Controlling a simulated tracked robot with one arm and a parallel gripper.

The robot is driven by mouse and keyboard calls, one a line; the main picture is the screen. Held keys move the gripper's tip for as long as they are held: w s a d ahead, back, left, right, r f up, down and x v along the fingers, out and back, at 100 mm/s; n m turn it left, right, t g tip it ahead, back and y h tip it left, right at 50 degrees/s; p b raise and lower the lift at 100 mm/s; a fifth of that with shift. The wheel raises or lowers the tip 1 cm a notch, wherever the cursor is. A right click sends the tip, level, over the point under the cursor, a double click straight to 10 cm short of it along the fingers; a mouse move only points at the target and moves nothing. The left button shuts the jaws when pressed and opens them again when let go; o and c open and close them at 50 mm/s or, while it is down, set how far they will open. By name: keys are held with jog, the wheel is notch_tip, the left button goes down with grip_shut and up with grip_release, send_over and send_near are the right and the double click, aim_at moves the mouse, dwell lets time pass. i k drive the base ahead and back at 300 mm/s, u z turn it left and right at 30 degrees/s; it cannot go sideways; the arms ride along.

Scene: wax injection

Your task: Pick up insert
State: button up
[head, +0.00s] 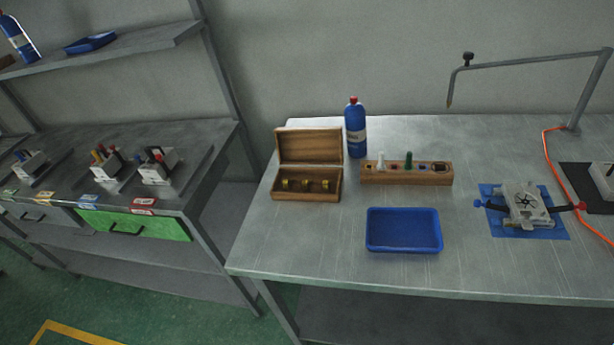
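No part of my gripper shows in the head view. I cannot tell for sure which thing is the insert. An open wooden box (306,148) on the right-hand metal table holds small brass-coloured pieces (304,184) in its front part. To its right, a wooden block (405,178) holds a white peg (380,160), a green peg (408,160) and other small items too small to make out. A light metal mold-like device (525,203) with a dark star-shaped mark on top lies on a blue mat (502,226).
An empty blue tray (403,233) lies near the table's front edge, with a blue bottle (356,138) behind it. A jointed metal arm (530,60) overhangs the table at right. An orange cable (551,165) runs down there. A left bench (85,150) carries several devices.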

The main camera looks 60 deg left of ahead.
aim_at(287, 183)
jog(key=z, duration=1.7)
jog(key=k, duration=1.75)
jog(key=u, duration=2.15)
jog(key=i, duration=1.65)
